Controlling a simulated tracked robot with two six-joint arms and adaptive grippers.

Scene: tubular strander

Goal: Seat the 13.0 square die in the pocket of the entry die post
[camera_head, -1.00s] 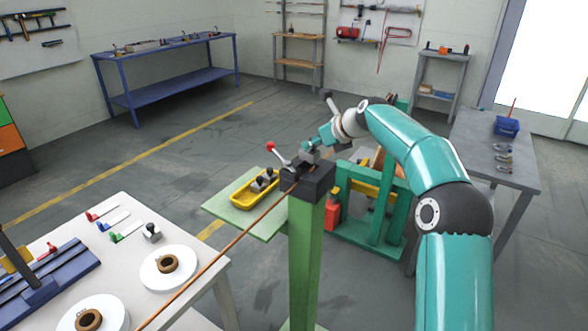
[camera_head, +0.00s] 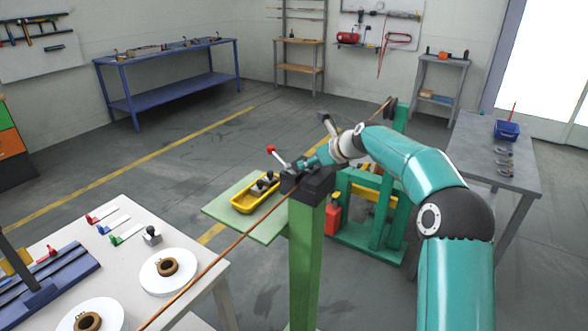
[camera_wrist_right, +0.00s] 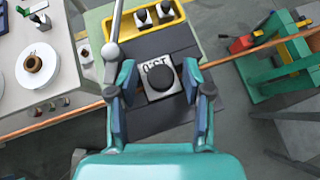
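The 13.0 square die (camera_wrist_right: 153,92) is a light metal block with a black round knob, its number upside down in the right wrist view. It sits at the dark head of the green entry die post (camera_wrist_right: 172,45), which also shows in the head view (camera_head: 307,235). I cannot tell whether it is fully down in the pocket, whose walls are partly hidden. My right gripper (camera_wrist_right: 158,88) has its fingers apart on either side of the die, with a visible gap on the left. It also shows low over the post head (camera_head: 309,164). My left gripper is out of view.
A lever with a red ball (camera_head: 271,149) rises beside the post head. A copper-coloured rod (camera_head: 225,252) runs up to the post. A yellow tray (camera_head: 244,207) with other dies lies on the green shelf (camera_head: 225,207). A white table (camera_head: 125,255) stands at left.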

